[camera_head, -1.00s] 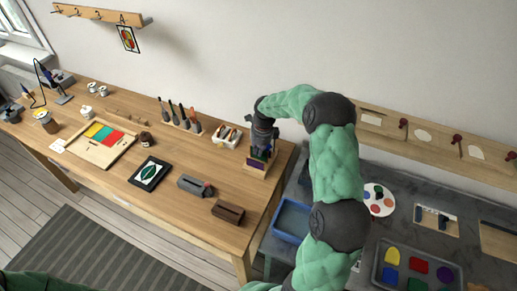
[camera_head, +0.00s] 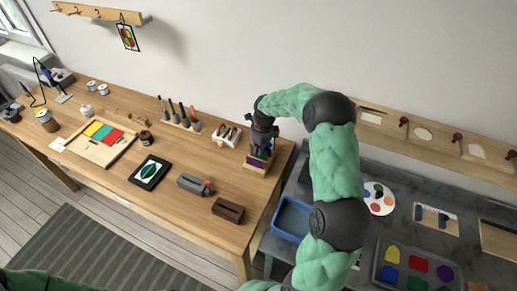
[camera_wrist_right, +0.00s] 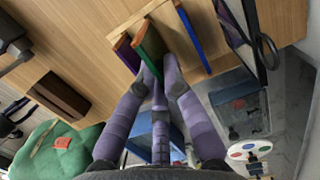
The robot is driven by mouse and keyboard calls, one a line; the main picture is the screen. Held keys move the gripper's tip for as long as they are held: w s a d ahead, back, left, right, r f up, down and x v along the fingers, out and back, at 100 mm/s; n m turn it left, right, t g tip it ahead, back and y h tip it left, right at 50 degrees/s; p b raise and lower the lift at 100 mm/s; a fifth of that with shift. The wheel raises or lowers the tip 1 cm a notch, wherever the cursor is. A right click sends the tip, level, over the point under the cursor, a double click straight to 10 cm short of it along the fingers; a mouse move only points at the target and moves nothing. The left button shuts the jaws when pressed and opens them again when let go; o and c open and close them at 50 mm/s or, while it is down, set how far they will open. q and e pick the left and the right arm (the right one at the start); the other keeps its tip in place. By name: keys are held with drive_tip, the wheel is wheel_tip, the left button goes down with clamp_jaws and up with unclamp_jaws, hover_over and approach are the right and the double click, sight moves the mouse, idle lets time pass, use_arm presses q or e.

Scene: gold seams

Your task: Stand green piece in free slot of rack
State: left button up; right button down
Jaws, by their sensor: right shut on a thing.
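The green piece (camera_wrist_right: 149,42) is a thin upright panel in the right wrist view. The fingers of my right gripper (camera_wrist_right: 160,68) are shut on its near end. My left gripper is out of view.
A brown slotted block (camera_head: 228,210) and a grey block (camera_head: 195,185) lie left of the rack. A white holder (camera_head: 226,135) stands behind left. A blue tray (camera_head: 291,219) sits on the grey counter to the right. Bench space between the rack and brown block is clear.

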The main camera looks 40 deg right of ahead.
drive_tip(key=shift+f+b, duration=1.15)
drive_tip(key=shift+f, duration=0.65)
idle(1.8)
drive_tip(key=c, duration=0.8)
unclamp_jaws()
drive_tip(key=shift+r, duration=0.15)
wheel_tip(320, 180, up, 7)
drive_tip(key=p, duration=0.4)
idle(0.8)
